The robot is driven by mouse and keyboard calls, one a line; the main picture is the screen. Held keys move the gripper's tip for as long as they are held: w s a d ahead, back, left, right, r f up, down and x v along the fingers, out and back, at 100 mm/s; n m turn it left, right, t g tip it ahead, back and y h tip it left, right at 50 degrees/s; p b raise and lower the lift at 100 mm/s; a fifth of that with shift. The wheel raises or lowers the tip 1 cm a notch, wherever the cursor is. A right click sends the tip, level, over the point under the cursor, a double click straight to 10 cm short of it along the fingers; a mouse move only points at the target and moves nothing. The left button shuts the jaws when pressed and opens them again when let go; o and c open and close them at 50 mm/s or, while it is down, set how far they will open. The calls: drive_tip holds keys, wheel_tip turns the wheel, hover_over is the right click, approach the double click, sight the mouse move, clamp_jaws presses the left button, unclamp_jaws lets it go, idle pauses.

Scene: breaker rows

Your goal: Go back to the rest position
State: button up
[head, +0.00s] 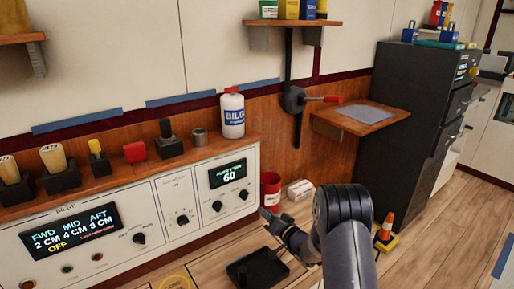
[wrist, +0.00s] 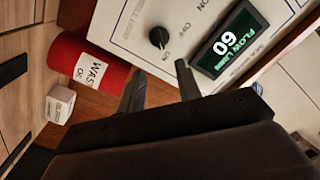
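My gripper (head: 272,222) hangs at the end of my dark arm in the head view, low in front of the white control panel (head: 160,212). In the wrist view my gripper (wrist: 160,70) has its two dark fingers apart, with nothing between them. The panel's white face, a black knob (wrist: 159,37) and a green display reading 60 (wrist: 230,42) show beyond the fingertips. The fingers look apart from the panel, but the exact distance cannot be told.
A red can (head: 270,188) and a small white box (head: 299,190) stand right of the panel. A black tray (head: 257,269) lies below my gripper. A shelf (head: 360,120), a dark cabinet (head: 405,130) and an orange cone (head: 386,227) are to the right.

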drive_tip(key=b+x, duration=0.1)
drive_tip(key=x, duration=0.9)
drive_tip(key=shift+w+a+b, duration=0.25)
drive_tip(key=shift+b, duration=0.05)
drive_tip(key=shift+s+d, duration=0.1)
